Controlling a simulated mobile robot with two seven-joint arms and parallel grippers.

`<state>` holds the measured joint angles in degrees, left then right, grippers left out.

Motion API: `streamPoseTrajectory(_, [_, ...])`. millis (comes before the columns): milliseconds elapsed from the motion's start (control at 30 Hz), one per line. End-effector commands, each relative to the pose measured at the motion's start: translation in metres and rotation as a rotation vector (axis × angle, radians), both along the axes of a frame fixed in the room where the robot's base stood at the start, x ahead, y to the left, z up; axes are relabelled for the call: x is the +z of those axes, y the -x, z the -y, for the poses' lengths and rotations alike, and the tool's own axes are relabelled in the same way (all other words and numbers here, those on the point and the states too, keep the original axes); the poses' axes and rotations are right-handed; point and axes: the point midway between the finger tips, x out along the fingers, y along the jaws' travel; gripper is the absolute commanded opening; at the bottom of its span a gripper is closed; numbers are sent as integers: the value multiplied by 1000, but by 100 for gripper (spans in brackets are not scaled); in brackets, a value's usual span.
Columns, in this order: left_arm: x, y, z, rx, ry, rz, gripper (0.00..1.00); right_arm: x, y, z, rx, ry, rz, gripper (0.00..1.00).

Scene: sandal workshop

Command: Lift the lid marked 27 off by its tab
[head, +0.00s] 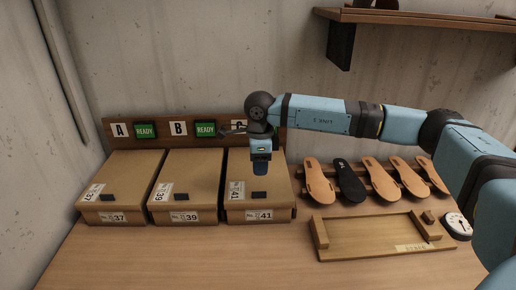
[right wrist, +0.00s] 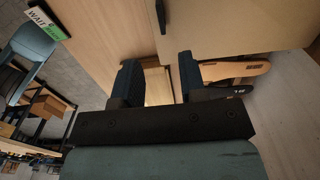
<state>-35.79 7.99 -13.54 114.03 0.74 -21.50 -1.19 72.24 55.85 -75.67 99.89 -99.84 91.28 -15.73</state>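Three closed cardboard boxes stand in a row on the bench in the head view. Their labels read 37 (head: 124,180), 39 (head: 190,180) and 41 (head: 270,176); I see no lid that reads 27. Each lid has a small dark tab near its front edge: the left tab (head: 107,197), the middle tab (head: 181,197) and the right tab (head: 259,195). My right gripper (head: 261,172) points down above the 41 box. In the right wrist view its fingers (right wrist: 158,82) are apart with nothing between them. My left gripper is not in view.
A wooden board (head: 163,130) behind the boxes carries letters and green READY signs. Several sandal soles (head: 351,182) lie to the right, behind a wooden tray (head: 370,252). A round dial (head: 458,224) sits at the far right. The front left of the bench (head: 180,260) is clear.

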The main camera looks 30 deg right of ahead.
Motion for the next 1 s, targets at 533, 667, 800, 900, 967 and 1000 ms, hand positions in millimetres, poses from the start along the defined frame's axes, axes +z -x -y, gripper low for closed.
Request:
streamPoseTrajectory(533, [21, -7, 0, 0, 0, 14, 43, -85, 0, 0, 1, -1, 1, 38])
streamPoseTrajectory(667, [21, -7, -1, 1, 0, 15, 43, -90, 0, 0, 1, -1, 1, 38])
streamPoseTrajectory(800, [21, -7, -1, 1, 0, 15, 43, -91, 0, 0, 1, -2, 1, 38])
streamPoseTrajectory(900, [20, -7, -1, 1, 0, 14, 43, -90, 0, 0, 1, -2, 1, 38])
streamPoseTrajectory(967, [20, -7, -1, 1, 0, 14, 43, -90, 0, 0, 1, -2, 1, 25])
streamPoseTrajectory(1000, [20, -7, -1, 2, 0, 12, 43, -90, 0, 0, 1, -2, 1, 15])
